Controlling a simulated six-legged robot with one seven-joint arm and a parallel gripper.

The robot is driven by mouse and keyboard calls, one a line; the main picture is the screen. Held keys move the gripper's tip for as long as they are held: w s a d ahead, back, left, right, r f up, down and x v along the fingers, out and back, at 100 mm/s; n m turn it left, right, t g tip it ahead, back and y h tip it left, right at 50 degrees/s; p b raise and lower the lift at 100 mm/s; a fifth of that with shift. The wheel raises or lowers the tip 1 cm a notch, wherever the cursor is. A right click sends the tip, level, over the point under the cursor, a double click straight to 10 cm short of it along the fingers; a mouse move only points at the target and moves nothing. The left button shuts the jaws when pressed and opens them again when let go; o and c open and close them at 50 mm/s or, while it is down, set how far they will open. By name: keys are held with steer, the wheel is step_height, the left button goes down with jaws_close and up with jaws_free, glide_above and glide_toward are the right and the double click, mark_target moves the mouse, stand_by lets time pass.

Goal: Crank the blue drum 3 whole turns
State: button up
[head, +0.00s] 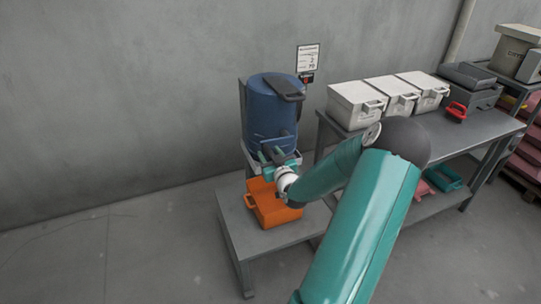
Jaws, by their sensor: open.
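The blue drum (268,112) stands upright on a grey stand against the wall, with a dark piece (287,86) across its upper right side. A blue-grey part shows low on its front, partly behind my gripper; I cannot tell whether it is the crank. My gripper (270,154) is at the drum's lower front, with its jaws open. I cannot tell whether the fingers touch the drum or its parts. My teal arm comes from the lower right and hides part of the stand.
An orange bin (268,205) sits on the low grey table (238,229) below the drum. A workbench (478,127) at right holds several white cases (357,104), grey boxes (467,84) and a red item (456,111). A sign (307,59) hangs behind. The floor at left is clear.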

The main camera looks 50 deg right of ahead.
jaws_close()
steer(key=shift+r, duration=0.15)
stand_by(0.4)
